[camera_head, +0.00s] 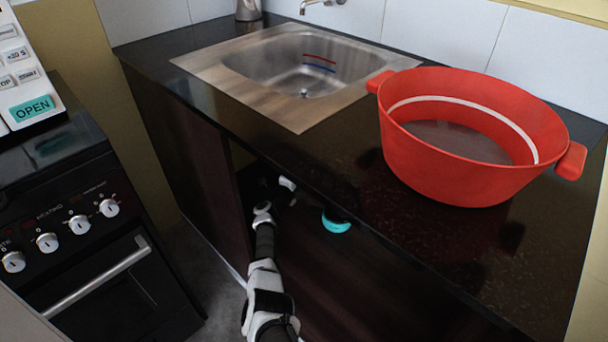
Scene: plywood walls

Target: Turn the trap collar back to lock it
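My arm reaches from the bottom of the picture into the dark opening of the cabinet (200,150) under the sink. Its far end is in deep shadow beneath the counter, and I cannot make out the gripper's fingers. A small white part (287,184) shows there; I cannot tell whether it belongs to my arm or to the drain pipes. A turquoise rounded piece (336,224) shows under the counter edge, to the right of my arm, partly hidden by the counter. I cannot tell whether it is the trap collar. No collar is clearly visible.
The steel sink (230,98) is set in the dark counter (330,180). A large red pot (440,165) stands at the counter's right. A black stove (70,250) with knobs is at the left. The counter edge overhangs my arm's far end.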

